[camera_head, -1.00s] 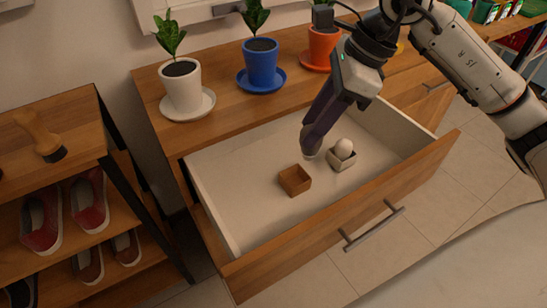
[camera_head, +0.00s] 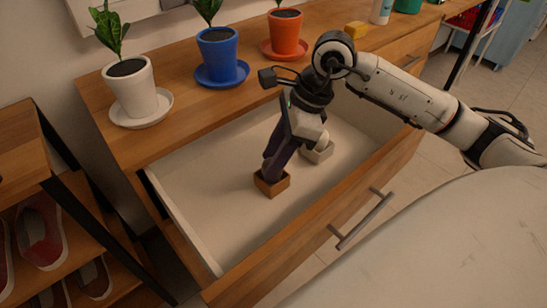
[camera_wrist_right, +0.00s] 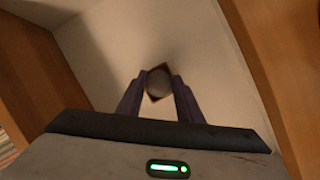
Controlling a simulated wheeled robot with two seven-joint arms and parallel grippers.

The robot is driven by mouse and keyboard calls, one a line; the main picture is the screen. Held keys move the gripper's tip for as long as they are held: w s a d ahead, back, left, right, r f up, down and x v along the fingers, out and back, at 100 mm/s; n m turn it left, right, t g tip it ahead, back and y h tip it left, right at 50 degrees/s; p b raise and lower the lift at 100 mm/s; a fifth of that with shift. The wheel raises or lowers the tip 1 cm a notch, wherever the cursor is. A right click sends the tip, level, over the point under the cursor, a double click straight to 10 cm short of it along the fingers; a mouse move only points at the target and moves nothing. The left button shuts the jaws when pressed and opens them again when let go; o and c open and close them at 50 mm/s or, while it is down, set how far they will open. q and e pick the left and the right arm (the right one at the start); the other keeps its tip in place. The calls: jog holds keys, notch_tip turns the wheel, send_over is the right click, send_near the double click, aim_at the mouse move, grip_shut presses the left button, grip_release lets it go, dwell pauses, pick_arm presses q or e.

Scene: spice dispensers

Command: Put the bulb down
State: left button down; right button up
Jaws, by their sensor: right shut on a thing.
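My right gripper (camera_head: 270,174) points down into the open drawer, its fingertips at the small brown wooden box (camera_head: 275,187). In the right wrist view the gripper (camera_wrist_right: 159,84) is shut on a round grey bulb (camera_wrist_right: 158,81), with the brown box's edges (camera_wrist_right: 152,99) showing around and behind it. The fingers hide the bulb in the head view. I cannot tell whether the bulb touches the box bottom. A small pale box (camera_head: 318,155) with another whitish bulb (camera_head: 322,141) stands just right of the gripper. My left gripper is not in view.
The drawer (camera_head: 215,205) is pulled out and its floor is otherwise bare. Its wooden front (camera_head: 325,222) has a metal handle (camera_head: 362,220). White (camera_head: 131,92), blue (camera_head: 217,58) and orange (camera_head: 285,35) pots stand on the top behind. A shoe rack (camera_head: 60,170) stands at left.

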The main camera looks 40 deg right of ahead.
jog(key=shift+f+b, duration=0.3)
jog(key=shift+b, duration=0.05)
jog(key=o, duration=1.1)
jog(key=shift+r, duration=0.1)
jog(key=shift+r+p, duration=0.3)
jog(key=shift+p, duration=0.1)
jog(key=p+v, duration=0.2)
jog(key=v, duration=1)
jog(key=shift+s, duration=0.1)
